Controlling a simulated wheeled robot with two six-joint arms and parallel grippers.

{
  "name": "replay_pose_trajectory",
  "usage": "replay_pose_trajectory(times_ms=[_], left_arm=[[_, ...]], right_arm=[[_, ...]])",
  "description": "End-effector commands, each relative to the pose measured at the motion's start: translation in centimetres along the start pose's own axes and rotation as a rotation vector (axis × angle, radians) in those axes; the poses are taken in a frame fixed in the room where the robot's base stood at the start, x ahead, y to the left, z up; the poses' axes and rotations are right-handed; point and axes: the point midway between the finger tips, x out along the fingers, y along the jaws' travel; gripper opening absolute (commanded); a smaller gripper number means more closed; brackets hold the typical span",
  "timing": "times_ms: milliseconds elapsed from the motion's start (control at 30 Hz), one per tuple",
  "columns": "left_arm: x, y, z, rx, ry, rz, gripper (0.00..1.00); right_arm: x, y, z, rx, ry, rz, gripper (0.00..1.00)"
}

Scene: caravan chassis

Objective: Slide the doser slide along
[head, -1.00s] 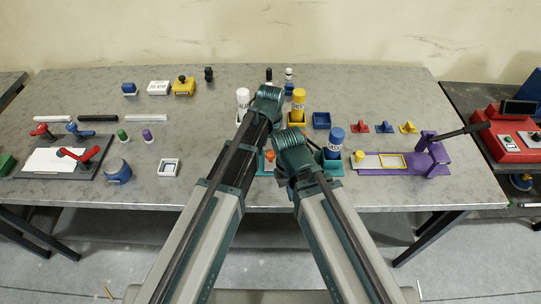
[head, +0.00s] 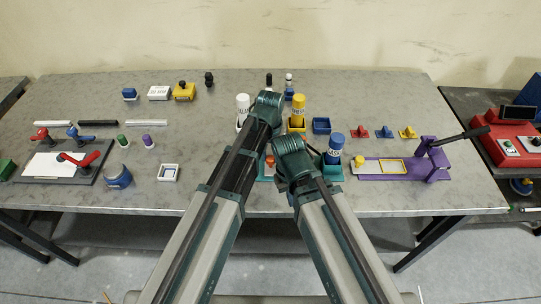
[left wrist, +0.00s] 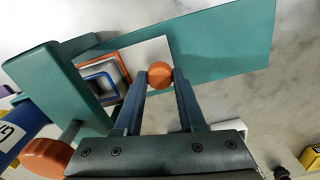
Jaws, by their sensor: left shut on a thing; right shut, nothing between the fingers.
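The teal doser base (left wrist: 225,45) lies across the left wrist view, with a white slide plate (left wrist: 150,52) on it. An orange round knob (left wrist: 160,75) sits by the plate, between the fingertips of my left gripper (left wrist: 161,80), which is shut on it. An orange frame (left wrist: 122,66) and a blue frame (left wrist: 103,82) lie left of the knob. In the head view my arms hide most of the doser; the orange knob (head: 270,161) shows beside the left arm. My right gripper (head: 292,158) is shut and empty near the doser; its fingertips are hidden.
A blue bottle (head: 334,145) stands at the doser's right end. A purple press (head: 430,160) is further right. White (head: 242,104) and yellow (head: 298,106) bottles stand behind. The table left of the arms has free room.

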Motion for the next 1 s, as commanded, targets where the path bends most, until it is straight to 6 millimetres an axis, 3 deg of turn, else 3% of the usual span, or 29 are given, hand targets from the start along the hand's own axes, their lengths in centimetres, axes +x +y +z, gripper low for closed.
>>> replay_pose_trajectory(times_ms=[867,1000], left_arm=[[0.0,0.0,0.0,0.000,0.000,0.000,0.00],[0.0,-1.3,0.3,-0.003,0.000,0.000,0.00]], right_arm=[[0.0,0.0,0.0,0.000,0.000,0.000,0.00],[0.0,0.0,0.0,0.000,0.000,0.000,0.00]])
